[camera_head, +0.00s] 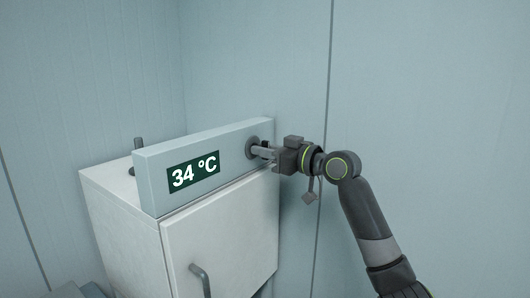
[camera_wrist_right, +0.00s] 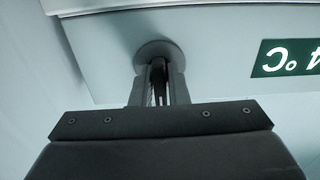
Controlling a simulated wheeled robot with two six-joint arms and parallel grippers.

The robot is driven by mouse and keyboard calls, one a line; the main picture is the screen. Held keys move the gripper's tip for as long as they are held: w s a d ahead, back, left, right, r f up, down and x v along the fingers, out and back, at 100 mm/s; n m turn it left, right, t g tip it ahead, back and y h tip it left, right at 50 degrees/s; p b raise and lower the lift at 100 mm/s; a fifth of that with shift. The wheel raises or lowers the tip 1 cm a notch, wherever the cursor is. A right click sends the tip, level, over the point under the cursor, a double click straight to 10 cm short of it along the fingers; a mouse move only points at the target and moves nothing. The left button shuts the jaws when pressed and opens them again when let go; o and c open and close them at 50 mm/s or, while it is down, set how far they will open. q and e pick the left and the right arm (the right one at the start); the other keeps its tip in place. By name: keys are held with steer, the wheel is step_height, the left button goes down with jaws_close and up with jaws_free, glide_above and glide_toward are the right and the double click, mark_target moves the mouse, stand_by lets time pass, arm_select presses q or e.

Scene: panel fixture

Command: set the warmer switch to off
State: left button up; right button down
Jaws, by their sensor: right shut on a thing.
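The warmer (camera_head: 221,238) is a white cabinet with a light panel on top. The panel's green display (camera_head: 194,172) reads 34 °C. At the panel's right end is the switch, with a round grey base (camera_head: 252,147). My right gripper (camera_head: 266,151) is at the switch, its fingers reaching to it from the right. In the right wrist view the round switch base (camera_wrist_right: 158,50) shows, and the gripper (camera_wrist_right: 159,85) is shut on the dark switch lever (camera_wrist_right: 158,68). The lever's setting cannot be read. My left gripper is not in view.
A dark handle (camera_head: 201,280) is on the cabinet door. A dark upright post (camera_head: 138,152) stands behind the panel at the left. Pale walls are behind the cabinet, and the space to its right is clear apart from my right arm.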

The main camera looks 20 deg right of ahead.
steer(key=c, duration=1.5)
jaws_free()
steer(key=shift+b+v, duration=2.1)
steer(key=shift+v, duration=6.6)
steer(key=shift+f, duration=0.1)
